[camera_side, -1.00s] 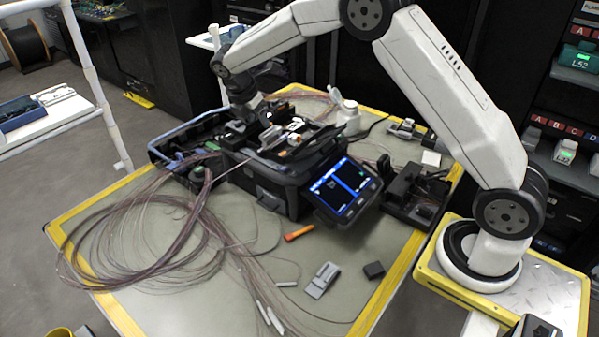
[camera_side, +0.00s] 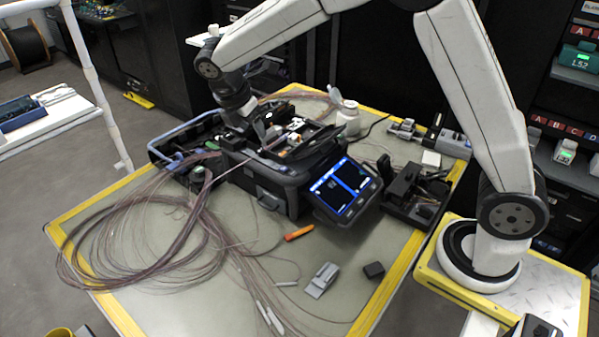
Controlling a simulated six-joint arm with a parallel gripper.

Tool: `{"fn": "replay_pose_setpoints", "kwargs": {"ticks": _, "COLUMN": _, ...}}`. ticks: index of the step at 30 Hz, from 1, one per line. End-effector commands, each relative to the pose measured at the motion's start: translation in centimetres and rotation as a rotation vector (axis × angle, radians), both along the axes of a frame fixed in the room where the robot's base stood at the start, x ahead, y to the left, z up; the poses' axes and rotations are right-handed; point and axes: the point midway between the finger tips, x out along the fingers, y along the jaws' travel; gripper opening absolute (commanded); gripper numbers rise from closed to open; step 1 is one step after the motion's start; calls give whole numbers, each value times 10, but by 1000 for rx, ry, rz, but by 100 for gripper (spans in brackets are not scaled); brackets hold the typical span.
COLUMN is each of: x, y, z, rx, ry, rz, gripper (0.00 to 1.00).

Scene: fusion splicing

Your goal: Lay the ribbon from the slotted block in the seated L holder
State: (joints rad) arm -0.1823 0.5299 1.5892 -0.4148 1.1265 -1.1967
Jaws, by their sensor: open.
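The black fusion splicer (camera_side: 275,180) stands on the bench with its lid up and its blue screen (camera_side: 341,190) lit. My gripper (camera_side: 265,135) is open, low over the left end of the splicer's work area. A thin ribbon (camera_side: 232,170) runs from the fibre bundle up to the splicer's left side, close to my gripper. Whether it touches the jaws cannot be told. The seated L holder and the slotted block are too small and too covered by my gripper and the splicer parts to tell apart.
Large coils of loose fibre (camera_side: 130,235) cover the bench's left side. An open case (camera_side: 185,150) stands left of the splicer, a white bottle (camera_side: 348,118) behind it, a black device (camera_side: 410,195) at right. An orange tool (camera_side: 299,233) and grey clip (camera_side: 322,280) lie in front.

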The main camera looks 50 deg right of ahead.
Motion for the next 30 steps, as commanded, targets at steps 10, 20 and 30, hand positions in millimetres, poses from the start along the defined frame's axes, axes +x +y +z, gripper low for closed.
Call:
{"fn": "replay_pose_setpoints", "kwargs": {"ticks": 10, "x": -40, "y": 30, "z": 2, "rx": 2, "ry": 2, "rz": 1, "gripper": 63}}
{"fn": "replay_pose_setpoints", "kwargs": {"ticks": 20, "x": -81, "y": 52, "z": 3, "rx": 4, "ry": 1, "rz": 1, "gripper": 63}}
{"fn": "replay_pose_setpoints", "kwargs": {"ticks": 30, "x": -125, "y": 68, "z": 1, "rx": 1, "ry": 2, "rz": -1, "gripper": 63}}
